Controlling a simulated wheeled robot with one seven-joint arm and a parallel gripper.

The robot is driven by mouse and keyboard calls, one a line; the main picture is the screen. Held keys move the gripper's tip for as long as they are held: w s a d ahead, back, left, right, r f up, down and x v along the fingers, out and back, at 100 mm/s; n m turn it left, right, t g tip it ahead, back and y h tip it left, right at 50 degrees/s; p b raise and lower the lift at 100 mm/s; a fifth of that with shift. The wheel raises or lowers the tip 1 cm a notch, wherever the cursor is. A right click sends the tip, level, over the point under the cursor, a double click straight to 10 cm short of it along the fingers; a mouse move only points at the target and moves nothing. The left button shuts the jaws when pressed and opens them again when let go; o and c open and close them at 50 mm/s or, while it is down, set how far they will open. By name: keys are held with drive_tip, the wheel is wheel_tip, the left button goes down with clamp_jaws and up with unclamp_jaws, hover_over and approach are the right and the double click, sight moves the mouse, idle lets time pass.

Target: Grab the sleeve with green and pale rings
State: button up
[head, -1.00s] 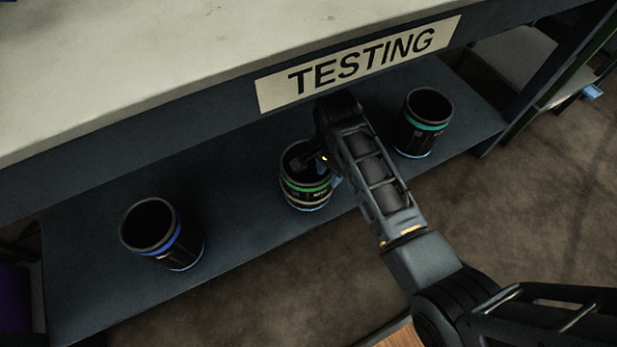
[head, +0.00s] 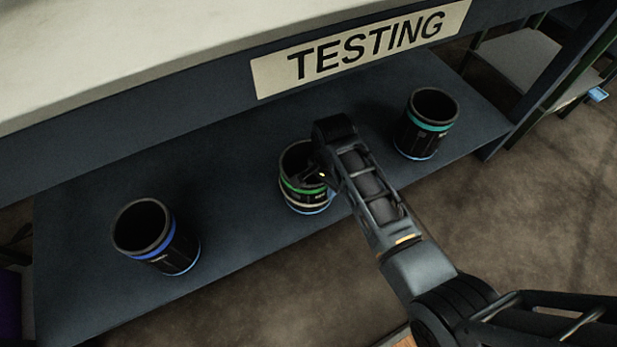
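The sleeve with green and pale rings (head: 302,193) stands upright on the lower shelf, in the middle of the head view. It is a dark, open-topped cylinder with a green ring above a pale one. My gripper (head: 318,174) is at the sleeve's right rim. The fingers are dark against the dark sleeve and partly hidden by my own wrist, so I cannot tell whether they are open or closed on its wall.
A sleeve with a blue ring (head: 176,250) stands on the shelf (head: 235,215) to the left. A sleeve with a teal ring (head: 420,142) stands to the right, behind my arm. The bench edge with a TESTING sign (head: 360,48) overhangs the shelf.

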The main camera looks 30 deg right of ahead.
clamp_jaws()
idle(1.1)
